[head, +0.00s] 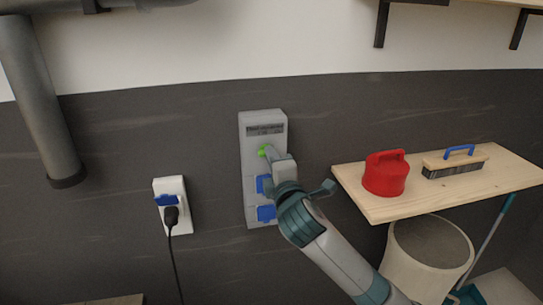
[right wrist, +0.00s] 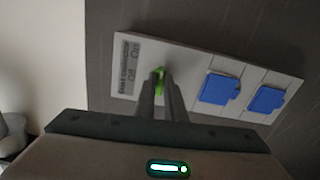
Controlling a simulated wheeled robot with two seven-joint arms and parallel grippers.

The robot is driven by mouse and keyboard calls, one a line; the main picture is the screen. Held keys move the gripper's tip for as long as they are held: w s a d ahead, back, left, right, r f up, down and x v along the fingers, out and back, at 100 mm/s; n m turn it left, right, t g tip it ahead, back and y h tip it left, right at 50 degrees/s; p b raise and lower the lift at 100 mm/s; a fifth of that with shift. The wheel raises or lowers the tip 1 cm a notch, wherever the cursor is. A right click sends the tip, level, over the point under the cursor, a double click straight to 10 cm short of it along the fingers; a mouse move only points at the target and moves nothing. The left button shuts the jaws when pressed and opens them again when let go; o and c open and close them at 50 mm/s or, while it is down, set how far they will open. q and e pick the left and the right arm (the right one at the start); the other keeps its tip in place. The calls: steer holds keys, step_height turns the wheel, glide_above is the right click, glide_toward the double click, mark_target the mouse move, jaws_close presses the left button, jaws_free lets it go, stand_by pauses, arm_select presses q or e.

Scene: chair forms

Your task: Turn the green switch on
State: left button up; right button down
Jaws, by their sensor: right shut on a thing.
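The green switch (head: 263,151) is on a grey wall panel (head: 250,120), under a small label with writing. It also shows in the right wrist view (right wrist: 159,74), between my fingertips and partly hidden by them. My right gripper (head: 269,153) reaches up from the lower right to the panel and is shut on the switch. In the right wrist view its fingers (right wrist: 160,85) stand close together at the switch. The label there carries an Off and an On mark. The switch's exact angle is hard to tell. My left gripper is not in view.
Two blue socket covers (right wrist: 220,89) (right wrist: 267,98) sit on the panel beside the switch. A white outlet with a black plug (head: 171,216) is left of it. A wooden shelf (head: 385,208) at right holds a red container (head: 385,178) and a brush (head: 455,163); a bin (head: 425,265) stands below.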

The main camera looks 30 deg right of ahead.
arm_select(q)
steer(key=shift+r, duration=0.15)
arm_select(e)
steer(key=shift+m, duration=0.6)
steer(key=c, duration=1.8)
jaws_free()
steer(key=shift+w, duration=0.1)
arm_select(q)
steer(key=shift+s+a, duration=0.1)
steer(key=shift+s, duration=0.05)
